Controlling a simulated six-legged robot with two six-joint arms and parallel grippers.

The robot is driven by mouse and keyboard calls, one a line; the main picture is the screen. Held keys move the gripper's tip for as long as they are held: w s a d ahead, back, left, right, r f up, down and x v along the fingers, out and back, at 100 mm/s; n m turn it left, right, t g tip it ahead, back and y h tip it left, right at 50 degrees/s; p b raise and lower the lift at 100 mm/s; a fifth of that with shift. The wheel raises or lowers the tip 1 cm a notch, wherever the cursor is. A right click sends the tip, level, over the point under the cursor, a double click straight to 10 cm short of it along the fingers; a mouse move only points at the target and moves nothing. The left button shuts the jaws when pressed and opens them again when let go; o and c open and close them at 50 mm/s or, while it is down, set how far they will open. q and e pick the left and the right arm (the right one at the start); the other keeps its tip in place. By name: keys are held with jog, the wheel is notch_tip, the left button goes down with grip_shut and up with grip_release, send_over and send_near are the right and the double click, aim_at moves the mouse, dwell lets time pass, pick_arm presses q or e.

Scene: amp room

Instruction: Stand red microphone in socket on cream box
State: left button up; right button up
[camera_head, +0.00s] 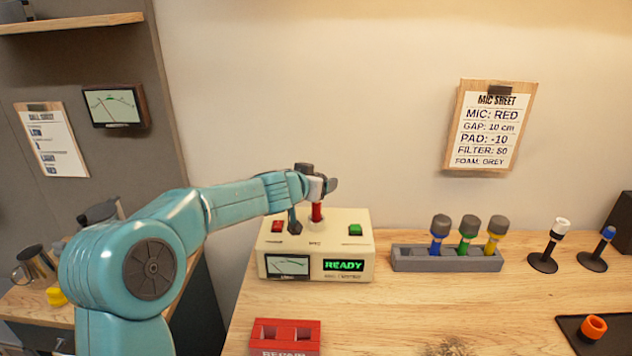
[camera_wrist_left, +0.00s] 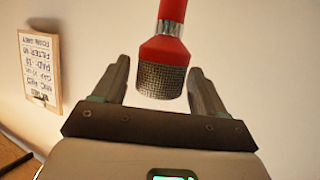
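The red microphone (camera_head: 317,212) is upright over the middle of the cream box (camera_head: 360,270), and its lower end meets the pale round socket (camera_head: 316,227) on top. My arm partly covers the microphone, so how deep it sits cannot be told. In the left wrist view the microphone (camera_wrist_left: 162,55), with its dark mesh head, lies between the fingers of my left gripper (camera_wrist_left: 160,75). The fingers are apart, with a small gap beside the head. In the head view the left gripper (camera_head: 318,187) is just above the box. My right gripper is not in view.
The box has a red button (camera_head: 278,227), a green button (camera_head: 355,230) and a READY display (camera_head: 344,265). A grey rack (camera_head: 445,260) to its right holds blue, green and yellow microphones. Two small stands are further right.

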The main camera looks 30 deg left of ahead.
pick_arm(q)
jog(key=shift+o, duration=0.4)
jog(key=shift+f, duration=0.1)
jog(key=shift+s, duration=0.1)
jog(key=shift+s, duration=0.25)
jog(key=p+v, duration=0.1)
jog(key=v, duration=1.4)
jog(key=shift+s+r, duration=0.3)
jog(key=shift+r, duration=0.05)
